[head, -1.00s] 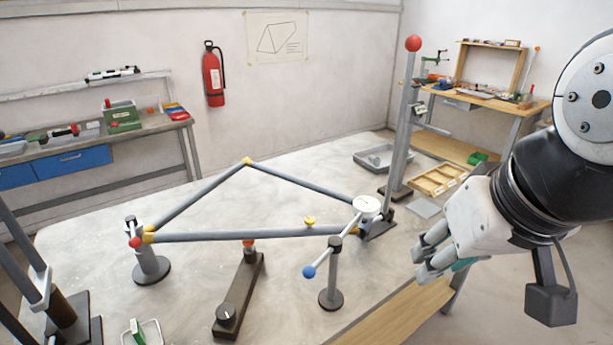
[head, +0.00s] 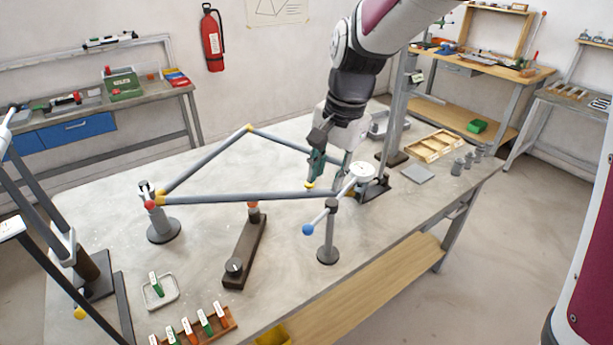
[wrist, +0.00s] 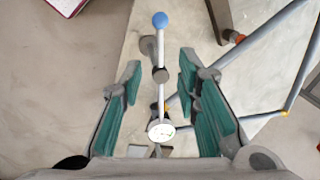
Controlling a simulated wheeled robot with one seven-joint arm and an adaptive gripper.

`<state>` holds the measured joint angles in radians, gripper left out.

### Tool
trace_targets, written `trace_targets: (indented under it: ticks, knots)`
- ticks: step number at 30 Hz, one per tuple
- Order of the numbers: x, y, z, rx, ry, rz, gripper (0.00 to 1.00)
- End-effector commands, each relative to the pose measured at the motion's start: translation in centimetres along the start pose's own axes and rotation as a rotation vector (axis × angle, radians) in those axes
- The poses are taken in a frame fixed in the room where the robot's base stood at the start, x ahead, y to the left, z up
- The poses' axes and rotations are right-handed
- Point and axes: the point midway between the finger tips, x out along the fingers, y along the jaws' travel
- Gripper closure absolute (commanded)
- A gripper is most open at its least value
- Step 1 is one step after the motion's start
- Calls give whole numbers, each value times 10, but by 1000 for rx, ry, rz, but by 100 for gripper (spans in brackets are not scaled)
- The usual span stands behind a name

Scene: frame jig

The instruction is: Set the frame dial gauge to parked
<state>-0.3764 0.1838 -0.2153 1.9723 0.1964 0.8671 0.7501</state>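The dial gauge is a white round dial (head: 362,172) at one end of a thin white arm that has a blue ball (head: 307,230) at its other end. The arm pivots on a dark post (head: 329,240) with a round base. In the wrist view the dial (wrist: 161,131) lies low between the fingers and the blue ball (wrist: 160,20) lies beyond the fingertips. My gripper (head: 325,184) is above the frame's right end, close to the dial. In the wrist view my gripper (wrist: 160,68) is open, with teal pads on both sides of the gauge arm and nothing held.
A grey tube frame (head: 235,198) with yellow joints lies behind the gauge. A tall grey column (head: 398,100) stands to its right. A dark bar with a knob (head: 245,250) lies to the left. A wooden tray (head: 433,146) sits at right. The front right tabletop is fairly clear.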

Motion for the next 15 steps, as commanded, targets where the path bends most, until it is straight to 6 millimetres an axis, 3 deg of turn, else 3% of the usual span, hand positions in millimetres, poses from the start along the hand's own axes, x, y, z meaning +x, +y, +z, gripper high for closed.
trace_targets:
  ticks: [5, 15]
  knots:
    - [17, 0, 0, 2, -3, 4, 70]
    - [82, 1, 1, 1, -4, 6, 70]
